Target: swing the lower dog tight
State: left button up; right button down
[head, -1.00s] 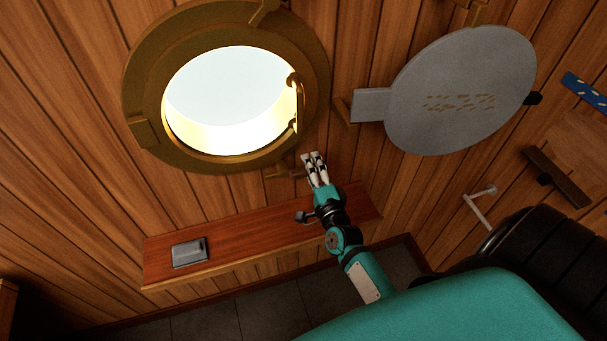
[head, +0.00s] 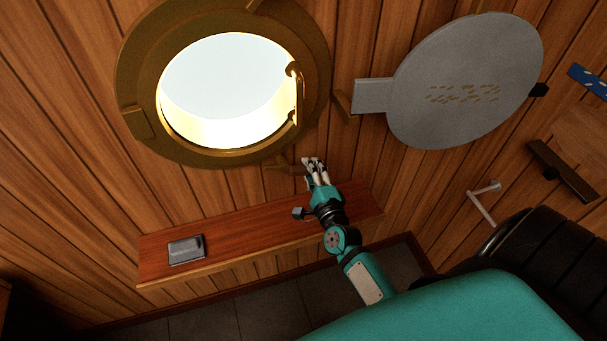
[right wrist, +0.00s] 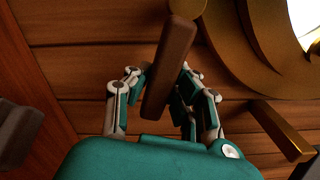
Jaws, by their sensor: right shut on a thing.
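The brass porthole (head: 135,85) is on the plank wall, its ring around a bright glass. The lower dog (head: 283,164) is at the bottom right of the ring, and its brown handle points right toward my right gripper (head: 314,166). In the right wrist view the brown handle (right wrist: 172,60) runs at a slight tilt between the two fingers of my right gripper (right wrist: 158,92). The gripper is shut on the handle. The handle's lower end shows near the palm. The contact faces are partly hidden. My left gripper is not in view.
A round grey cover (head: 465,80) stands to the right, with its brass bracket (head: 343,106) near the porthole. A wooden shelf (head: 240,245) runs below, with a grey box (head: 186,250) at its left. A white-grey lever (head: 482,208) is at the right.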

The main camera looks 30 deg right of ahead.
jog(key=w+a+f+m+b, duration=0.1)
jog(key=a+f+m+b, duration=0.5)
jog(key=m, duration=0.8)
jog(key=b, duration=0.3)
jog(key=shift+w+a+m, duration=0.15)
jog(key=shift+a+m, duration=0.1)
jog(key=shift+m, duration=0.15)
jog(key=c, duration=1.6)
grip_release()
jog(key=o, duration=1.3)
jog(key=shift+w+r, duration=0.1)
jog(key=shift+r, duration=0.1)
